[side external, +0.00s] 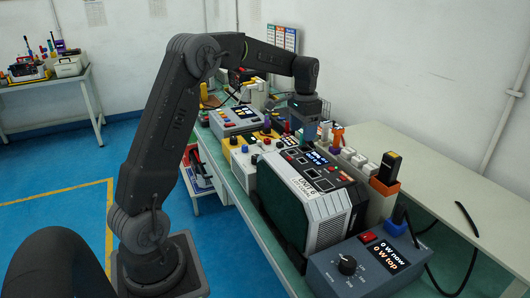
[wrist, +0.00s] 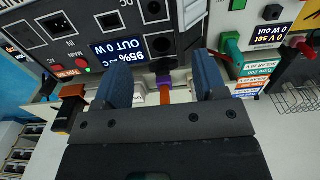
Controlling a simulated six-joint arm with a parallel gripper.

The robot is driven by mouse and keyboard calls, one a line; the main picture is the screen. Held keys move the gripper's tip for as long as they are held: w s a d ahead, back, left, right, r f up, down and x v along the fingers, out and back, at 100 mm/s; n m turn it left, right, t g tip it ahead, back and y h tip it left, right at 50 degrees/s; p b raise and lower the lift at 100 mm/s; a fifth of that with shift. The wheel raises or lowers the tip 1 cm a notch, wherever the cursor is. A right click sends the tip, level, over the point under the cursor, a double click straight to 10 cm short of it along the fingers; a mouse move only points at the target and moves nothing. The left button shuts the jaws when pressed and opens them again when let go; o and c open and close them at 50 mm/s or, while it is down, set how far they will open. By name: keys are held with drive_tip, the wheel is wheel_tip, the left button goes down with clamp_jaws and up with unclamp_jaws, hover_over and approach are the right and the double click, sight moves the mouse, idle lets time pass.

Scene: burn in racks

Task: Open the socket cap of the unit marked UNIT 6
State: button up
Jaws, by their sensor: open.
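The unit marked UNIT 6 (side external: 318,205) is a grey and black box with a dark green side, standing on the bench in the side view. Its sloped top panel carries a blue display and several dark square sockets or caps; I cannot tell which are caps. In the wrist view a matching dark panel (wrist: 70,40) shows a display reading 95% and OUT 0 W, with square outlets, but no unit number. My gripper (side external: 304,138) is above the far end of this unit. In the wrist view its blue-grey fingers (wrist: 163,72) are apart and empty, pointing at the panel's edge.
A purple and orange plug (wrist: 165,88) shows between the fingers, beyond them. A row of white and orange plugs (side external: 350,157) runs along the unit's right side. A blue box with a knob (side external: 347,265) stands in front. Other instruments (side external: 236,121) stand behind.

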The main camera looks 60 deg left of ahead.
wheel_tip(320, 180, up, 10)
drive_tip(key=s+a+f+g, duration=0.2)
drive_tip(key=s+a+g, duration=0.4)
drive_tip(key=s+a, duration=0.2)
hover_over(298, 151)
drive_tip(key=w, duration=0.2)
wheel_tip(298, 151, down, 6)
wheel_tip(298, 151, down, 5)
drive_tip(key=shift+r, duration=0.1)
drive_tip(key=shift+s+r+t, duration=0.1)
drive_tip(key=shift+s+t, duration=0.05)
drive_tip(key=shift+t, duration=0.15)
drive_tip(key=shift+s+f+t, duration=0.2)
drive_tip(key=shift+t, duration=0.4)
drive_tip(key=t, duration=0.1)
drive_tip(key=f+t, duration=0.1)
drive_tip(key=s+t, duration=0.1)
drive_tip(key=t, duration=0.1)
drive_tip(key=shift+s+f, duration=0.1)
drive_tip(key=shift+f, duration=0.15)
wheel_tip(298, 151, up, 14)
drive_tip(key=s+d+r+t, duration=0.3)
drive_tip(key=s+d, duration=0.6)
drive_tip(key=d, duration=0.3)
drive_tip(key=s+d+f+t, duration=0.2)
drive_tip(key=s+d+f, duration=0.2)
drive_tip(key=s+d, duration=0.3)
drive_tip(key=s, duration=0.4)
drive_tip(key=shift+s+d+f, duration=0.25)
drive_tip(key=shift+d, duration=0.15)
